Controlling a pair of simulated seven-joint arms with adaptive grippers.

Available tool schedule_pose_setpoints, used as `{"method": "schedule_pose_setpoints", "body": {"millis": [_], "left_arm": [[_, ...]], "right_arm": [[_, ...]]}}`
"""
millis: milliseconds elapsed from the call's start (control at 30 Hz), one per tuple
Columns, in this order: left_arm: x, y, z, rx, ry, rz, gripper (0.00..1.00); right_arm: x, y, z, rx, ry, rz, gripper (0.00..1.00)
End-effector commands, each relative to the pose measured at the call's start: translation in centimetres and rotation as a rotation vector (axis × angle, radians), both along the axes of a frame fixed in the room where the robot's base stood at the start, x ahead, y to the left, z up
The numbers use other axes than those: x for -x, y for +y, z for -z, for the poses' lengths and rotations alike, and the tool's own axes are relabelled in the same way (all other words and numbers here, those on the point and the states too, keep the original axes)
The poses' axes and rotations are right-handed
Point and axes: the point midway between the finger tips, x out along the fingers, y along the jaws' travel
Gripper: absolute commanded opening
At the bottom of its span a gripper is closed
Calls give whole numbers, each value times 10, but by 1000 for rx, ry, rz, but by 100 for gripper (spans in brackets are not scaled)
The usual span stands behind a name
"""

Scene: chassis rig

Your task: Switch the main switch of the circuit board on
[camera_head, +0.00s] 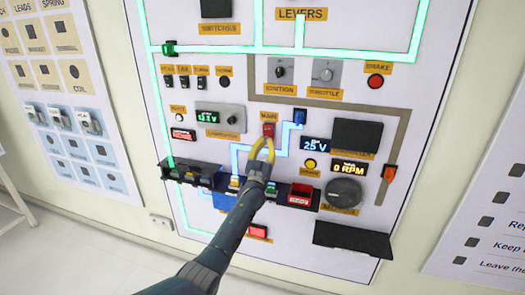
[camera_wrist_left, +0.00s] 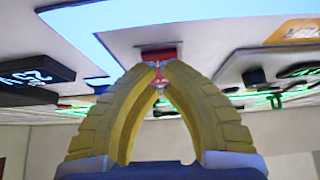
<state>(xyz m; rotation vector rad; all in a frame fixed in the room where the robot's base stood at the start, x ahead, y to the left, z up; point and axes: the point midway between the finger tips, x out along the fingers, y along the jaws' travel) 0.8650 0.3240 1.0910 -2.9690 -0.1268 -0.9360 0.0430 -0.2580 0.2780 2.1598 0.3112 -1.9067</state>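The red main switch (camera_head: 268,129) sits on the white circuit board (camera_head: 330,120) under an orange label that seems to read MAINS. It also shows in the left wrist view as a red block (camera_wrist_left: 158,53) just beyond my fingertips. My left gripper (camera_head: 264,141) has yellow fingers and is right at the switch's lower edge. In the left wrist view the two fingertips (camera_wrist_left: 160,66) come together, with nothing clearly held between them. Whether they touch the switch I cannot tell. My right gripper is not in view.
Below the switch, a black tray (camera_head: 178,171) of coloured parts juts from the board. A blue component (camera_head: 300,117) and a 25 V display (camera_head: 315,145) are to the right. A dark shelf (camera_head: 352,238) sticks out at lower right. Green and pale blue lit lines cross the board.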

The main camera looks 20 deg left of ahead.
Motion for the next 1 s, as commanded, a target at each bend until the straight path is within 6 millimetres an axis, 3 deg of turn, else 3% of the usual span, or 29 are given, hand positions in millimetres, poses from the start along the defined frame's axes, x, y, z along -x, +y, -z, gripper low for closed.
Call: {"method": "schedule_pose_setpoints", "body": {"millis": [700, 1000], "left_arm": [[92, -9, 4, 0, 0, 1, 0], [118, -12, 4, 0, 1, 1, 0]], "right_arm": [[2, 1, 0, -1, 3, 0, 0], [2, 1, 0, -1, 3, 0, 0]]}}
